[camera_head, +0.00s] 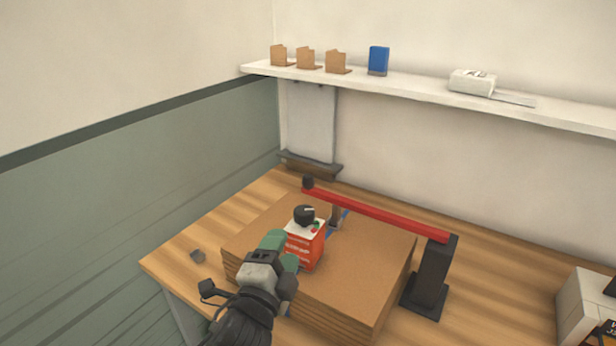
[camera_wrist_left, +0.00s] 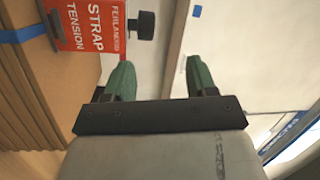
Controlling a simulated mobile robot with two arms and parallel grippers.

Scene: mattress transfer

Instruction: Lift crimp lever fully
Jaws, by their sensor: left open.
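A long red lever (camera_head: 378,211) slants over the back of the cardboard stack (camera_head: 345,280). Its right end meets the top of a black post (camera_head: 433,272); a black knob (camera_head: 308,182) is at its far left end. A red box (camera_head: 305,248) with a black top knob (camera_head: 304,214) stands near the stack's left side. In the left wrist view this box (camera_wrist_left: 95,22) reads "STRAP TENSION". My left gripper (camera_head: 272,245) has green fingers, is beside the box's left side, and is apart from the lever. The left wrist view shows the gripper (camera_wrist_left: 160,80) open and empty. My right gripper is out of view.
The wooden table (camera_head: 485,290) has clear room right of the post. A white shelf (camera_head: 430,93) holds brown brackets (camera_head: 308,58) and a blue item (camera_head: 378,60). A pale box (camera_head: 588,305) stands at right.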

